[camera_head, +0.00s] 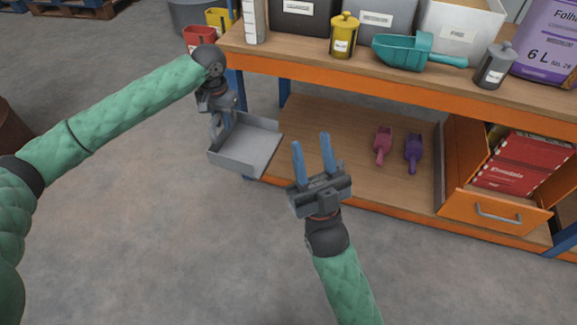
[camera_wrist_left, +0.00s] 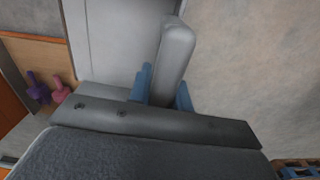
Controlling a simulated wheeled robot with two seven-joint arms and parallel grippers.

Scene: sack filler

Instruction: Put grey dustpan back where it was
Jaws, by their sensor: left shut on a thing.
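The grey dustpan (camera_head: 245,146) hangs in the air at the left front corner of the shelf unit, beside the lower shelf. My left gripper (camera_head: 217,116) is shut on its handle. The left wrist view shows the grey handle (camera_wrist_left: 176,62) between the blue fingers, with the pan (camera_wrist_left: 112,40) beyond. My right gripper (camera_head: 317,158) is open and empty, in front of the lower shelf. Its two blue fingers stand apart and point toward the shelf.
The lower shelf (camera_head: 330,130) has bare board on its left and middle. A pink scoop (camera_head: 383,144) and a purple scoop (camera_head: 414,152) lie further right, then an open orange drawer (camera_head: 495,212). The upper shelf (camera_head: 290,53) carries bins, canisters and a teal scoop (camera_head: 405,50).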

